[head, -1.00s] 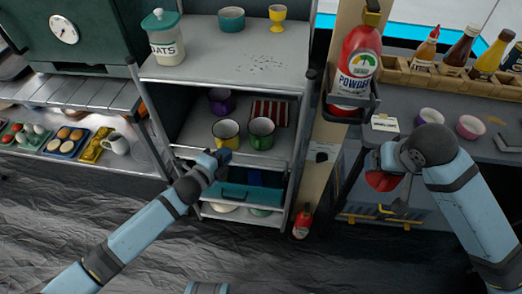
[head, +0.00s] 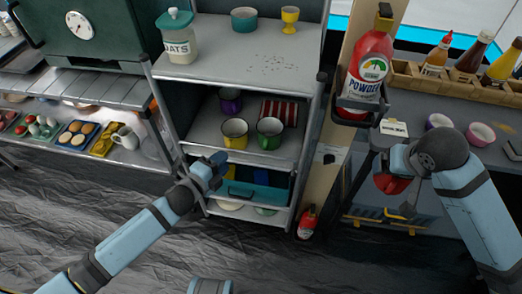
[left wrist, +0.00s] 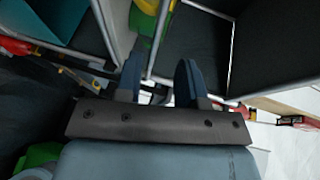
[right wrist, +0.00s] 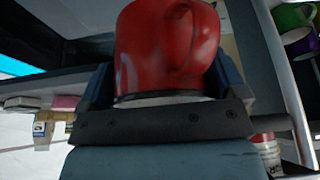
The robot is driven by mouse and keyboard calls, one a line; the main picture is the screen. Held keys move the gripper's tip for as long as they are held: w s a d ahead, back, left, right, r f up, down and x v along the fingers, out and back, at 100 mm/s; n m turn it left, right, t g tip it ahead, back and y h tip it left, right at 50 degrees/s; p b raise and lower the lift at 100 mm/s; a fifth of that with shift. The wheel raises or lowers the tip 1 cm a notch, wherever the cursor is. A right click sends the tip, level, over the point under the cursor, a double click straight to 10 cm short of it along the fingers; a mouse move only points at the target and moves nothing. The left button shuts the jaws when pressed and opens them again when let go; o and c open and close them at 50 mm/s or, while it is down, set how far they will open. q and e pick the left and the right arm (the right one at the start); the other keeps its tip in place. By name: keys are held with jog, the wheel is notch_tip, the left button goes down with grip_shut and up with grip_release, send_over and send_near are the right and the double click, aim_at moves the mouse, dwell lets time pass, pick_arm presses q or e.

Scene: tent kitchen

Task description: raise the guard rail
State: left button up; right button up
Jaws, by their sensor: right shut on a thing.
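The metal shelf unit stands in the middle of the head view. A pale bar (head: 268,160) runs along the front edge of its cup shelf; I cannot tell it apart from the shelf edge, and the guard rail is not clearly made out. My left gripper (head: 217,162) is just in front of this edge, near its left end. In the left wrist view its fingers (left wrist: 158,80) are apart, with a metal bar (left wrist: 160,38) showing beyond the gap; contact cannot be told. My right gripper (right wrist: 165,90) is shut on a red mug (right wrist: 150,45), which also shows in the head view (head: 388,184).
A yellow mug (head: 235,130), a green mug (head: 268,130) and a purple mug (head: 229,100) stand on the shelf. A teal bin (head: 268,193) is below. A red powder bottle (head: 366,65) sits in a holder on the post at right. Dark floor is clear at left.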

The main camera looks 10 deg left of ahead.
pick_arm(q)
jog(key=v, duration=0.6)
jog(key=shift+s+a+r+p, duration=0.15)
jog(key=shift+s+p, duration=0.15)
